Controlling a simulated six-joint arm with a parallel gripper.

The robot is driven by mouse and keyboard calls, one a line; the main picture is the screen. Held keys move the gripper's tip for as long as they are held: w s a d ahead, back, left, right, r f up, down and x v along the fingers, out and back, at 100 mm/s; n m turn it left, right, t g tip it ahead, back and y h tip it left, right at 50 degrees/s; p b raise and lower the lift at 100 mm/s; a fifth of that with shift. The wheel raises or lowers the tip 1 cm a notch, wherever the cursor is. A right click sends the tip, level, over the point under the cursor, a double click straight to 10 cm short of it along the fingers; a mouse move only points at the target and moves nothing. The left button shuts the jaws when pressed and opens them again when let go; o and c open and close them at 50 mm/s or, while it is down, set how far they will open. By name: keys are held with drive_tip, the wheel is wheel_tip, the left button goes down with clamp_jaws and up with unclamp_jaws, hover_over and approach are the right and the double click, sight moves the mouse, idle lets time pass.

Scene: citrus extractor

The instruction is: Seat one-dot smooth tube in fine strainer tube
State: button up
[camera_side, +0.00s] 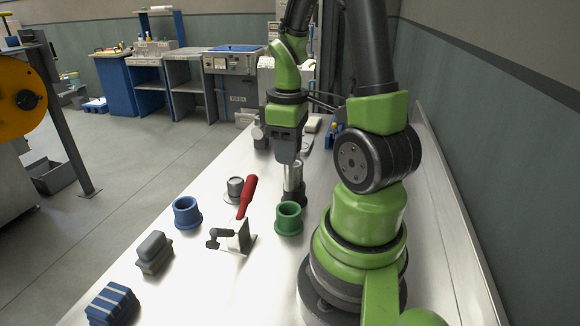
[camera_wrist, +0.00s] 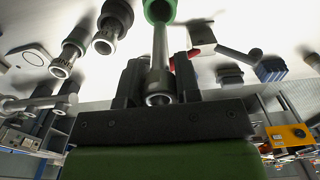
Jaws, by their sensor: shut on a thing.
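My gripper (camera_side: 289,162) is shut on a smooth silvery tube (camera_side: 293,178), which hangs upright below the fingers. In the wrist view the tube (camera_wrist: 159,55) runs between the two dark fingers, its near open end facing the camera. Its dots cannot be made out. In the side view its lower end is at a dark round piece (camera_side: 294,196) on the table; whether it is inside or behind cannot be told. A green collared cup (camera_side: 289,220) stands just in front, and shows at the tube's far end in the wrist view (camera_wrist: 158,10). I cannot identify the fine strainer tube for certain.
A blue cup (camera_side: 186,213), a grey cylinder (camera_side: 235,187) and a red-handled clamp (camera_side: 247,196) stand to the left. A grey block (camera_side: 155,253) and a blue striped block (camera_side: 112,304) lie nearer the front. Dark-based metal tubes (camera_wrist: 112,27) show in the wrist view.

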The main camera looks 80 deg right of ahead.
wheel_tip(320, 180, up, 15)
drive_tip(key=w+d+m, duration=0.1)
drive_tip(key=w+d, duration=0.2)
drive_tip(key=d, duration=0.7)
drive_tip(key=d+f+m, duration=0.1)
drive_tip(key=d+m, duration=0.1)
drive_tip(key=d, duration=0.7)
wheel_tip(320, 180, down, 15)
drive_tip(key=shift+w+r, duration=0.15)
drive_tip(key=shift+w, duration=0.1)
drive_tip(key=shift+f, duration=0.3)
drive_tip(key=shift+f, duration=0.35)
drive_tip(key=o, duration=1)
